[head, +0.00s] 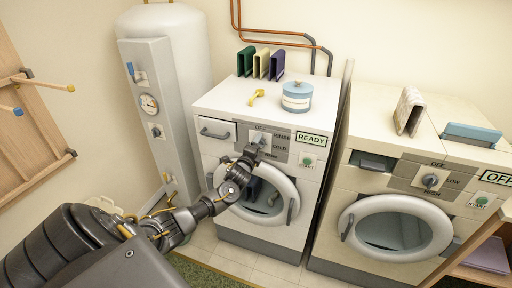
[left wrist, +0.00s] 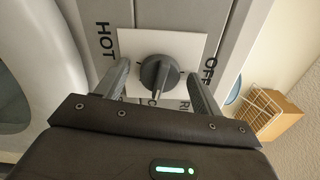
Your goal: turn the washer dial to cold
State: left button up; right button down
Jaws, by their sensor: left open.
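The washer (head: 225,107) on the left has a control panel with a grey round dial (head: 258,139) on a white plate. Words around the dial include OFF, RINSE and COLD. The dial also shows in the left wrist view (left wrist: 158,75), with HOT to its left and OFF to its right; lower words are partly hidden. The dial's ridge points roughly downward there, towards the partly hidden words. My left gripper (head: 251,151) is open in front of the dial. In the left wrist view its fingers (left wrist: 160,84) stand on either side of the dial, with gaps showing. My right gripper is out of view.
A green START button (head: 308,160) and READY sign (head: 311,139) sit right of the dial. The round door (head: 289,188) is below, behind my arm. A second machine (head: 385,130) stands right, a tank (head: 170,40) left. A blue tin (head: 297,96) stands on the washer.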

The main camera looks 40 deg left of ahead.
pick_arm(q)
jog(key=b+v, duration=0.1)
jog(key=v, duration=0.9)
jog(key=shift+s+b, duration=0.35)
jog(key=shift+b, duration=0.05)
jog(key=shift+d, duration=0.2)
